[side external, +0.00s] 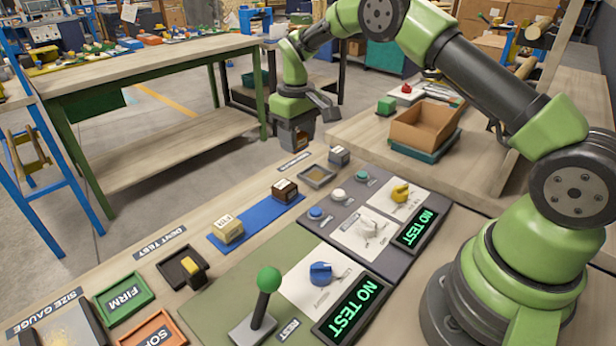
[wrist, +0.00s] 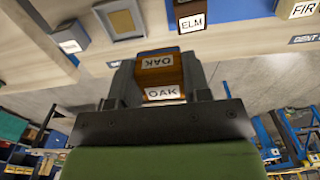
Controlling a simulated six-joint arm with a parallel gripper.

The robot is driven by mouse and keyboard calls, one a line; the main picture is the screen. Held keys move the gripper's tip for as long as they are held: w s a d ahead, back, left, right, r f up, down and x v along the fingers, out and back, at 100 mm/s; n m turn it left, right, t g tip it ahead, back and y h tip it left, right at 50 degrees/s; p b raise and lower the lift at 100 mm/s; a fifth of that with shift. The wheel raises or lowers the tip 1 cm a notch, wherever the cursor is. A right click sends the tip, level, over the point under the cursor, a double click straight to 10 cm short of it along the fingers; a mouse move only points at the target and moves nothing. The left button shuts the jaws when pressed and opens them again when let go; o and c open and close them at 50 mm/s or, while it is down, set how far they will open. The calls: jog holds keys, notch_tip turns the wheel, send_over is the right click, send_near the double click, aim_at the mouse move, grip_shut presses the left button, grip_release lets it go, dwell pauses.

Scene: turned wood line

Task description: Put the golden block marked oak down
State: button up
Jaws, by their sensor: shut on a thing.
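My gripper (side external: 297,138) is shut on the golden-brown oak block (wrist: 160,74). In the wrist view the block sits between the two fingers, with OAK labels on two faces. In the side view the fingers mostly hide it. The gripper points down and holds the block in the air near the bench's far edge, apart from the things on the bench. The dark elm block (side external: 284,190) and the pale fir block (side external: 228,230) stand on a blue strip (side external: 257,217); elm (wrist: 190,16) and fir (wrist: 298,8) also show in the wrist view.
A small square tray (side external: 317,175) and a grey block (side external: 339,155) stand right of the blue strip. Nearer are panels with knobs and two NO TEST displays (side external: 353,307), a green-knobbed lever (side external: 267,290) and a green FIRM tray (side external: 124,297). An open cardboard box (side external: 425,128) stands behind.

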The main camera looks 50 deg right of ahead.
send_over(319, 177)
notch_tip(319, 177, down, 5)
jog(key=shift+s+f, duration=0.1)
jog(key=shift+f, duration=2.4)
jog(key=shift+f, duration=0.1)
jog(key=o, duration=0.9)
